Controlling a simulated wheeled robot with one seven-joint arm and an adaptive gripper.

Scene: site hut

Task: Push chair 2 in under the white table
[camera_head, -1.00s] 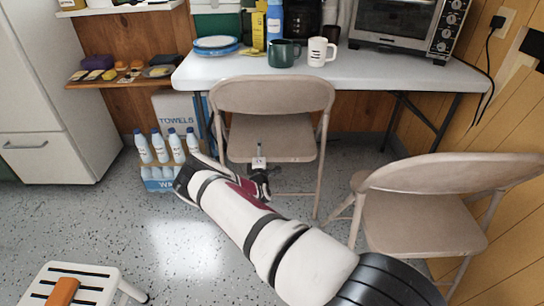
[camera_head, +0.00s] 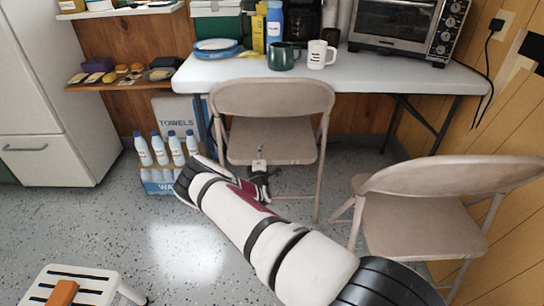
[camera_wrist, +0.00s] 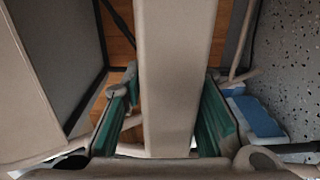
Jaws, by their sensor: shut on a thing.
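A beige folding chair (camera_head: 270,140) stands at the front of the white table (camera_head: 400,75), its backrest towards me and close to the table's front edge. A small white tag (camera_head: 259,165) shows at its seat; its mark is too small to read. My gripper (camera_head: 262,182) is low at this chair, below the seat. In the wrist view, the green finger pads of my gripper (camera_wrist: 170,120) lie on both sides of a beige bar (camera_wrist: 178,70) of the chair and are shut on it. A second beige folding chair (camera_head: 415,220) stands at the right, apart from my gripper.
Several white bottles in a carton (camera_head: 160,180) and a towels box (camera_head: 175,110) stand left of the held chair. A step stool (camera_head: 85,285) is at the lower left. Mugs (camera_head: 284,56) and an oven (camera_head: 400,25) are on the table. Floor (camera_head: 190,245) at the left front is clear.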

